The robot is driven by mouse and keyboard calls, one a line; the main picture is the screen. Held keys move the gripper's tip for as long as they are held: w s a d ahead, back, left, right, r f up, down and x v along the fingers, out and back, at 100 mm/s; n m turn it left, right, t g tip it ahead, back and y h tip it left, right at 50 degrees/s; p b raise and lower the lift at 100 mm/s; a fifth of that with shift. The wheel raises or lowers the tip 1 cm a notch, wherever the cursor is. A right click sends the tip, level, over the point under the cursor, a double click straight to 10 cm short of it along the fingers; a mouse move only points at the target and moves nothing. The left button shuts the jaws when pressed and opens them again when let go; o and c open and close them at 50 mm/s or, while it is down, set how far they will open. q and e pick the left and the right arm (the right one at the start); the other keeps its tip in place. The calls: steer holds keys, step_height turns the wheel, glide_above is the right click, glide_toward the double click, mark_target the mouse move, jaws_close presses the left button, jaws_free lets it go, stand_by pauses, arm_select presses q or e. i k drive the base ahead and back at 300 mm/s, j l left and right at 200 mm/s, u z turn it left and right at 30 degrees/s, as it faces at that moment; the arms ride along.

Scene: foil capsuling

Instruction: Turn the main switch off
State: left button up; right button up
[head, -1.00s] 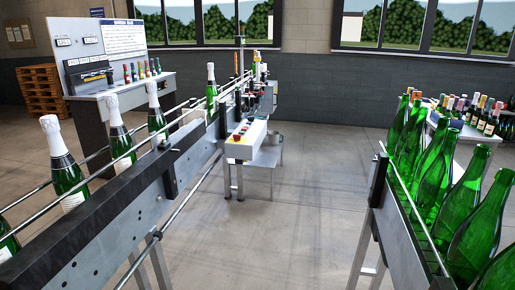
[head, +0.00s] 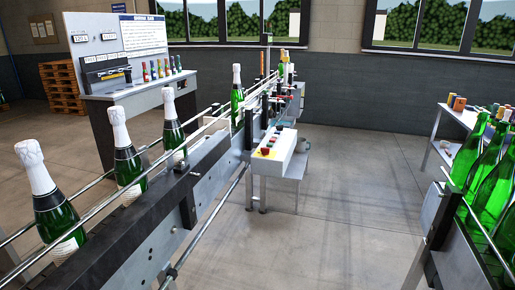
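A white control box (head: 276,155) stands beside the conveyor near the middle of the head view. It carries a red knob or button (head: 266,152) at its near end and several small coloured buttons behind it. Which of these is the main switch I cannot tell at this size, nor what position it is in. Neither of my grippers shows in the view.
A conveyor (head: 150,225) with foil-topped green bottles (head: 128,160) runs from the lower left to the machine. Another conveyor (head: 432,225) with green bottles stands at the right. A display bench (head: 130,90) is at the back left. The floor between the conveyors (head: 340,220) is clear.

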mark_target(265, 150)
steer(key=i+u, duration=0.25)
steer(key=u, duration=0.15)
steer(key=i+l+u, duration=0.2)
steer(key=u, duration=0.25)
steer(key=i+l, duration=0.05)
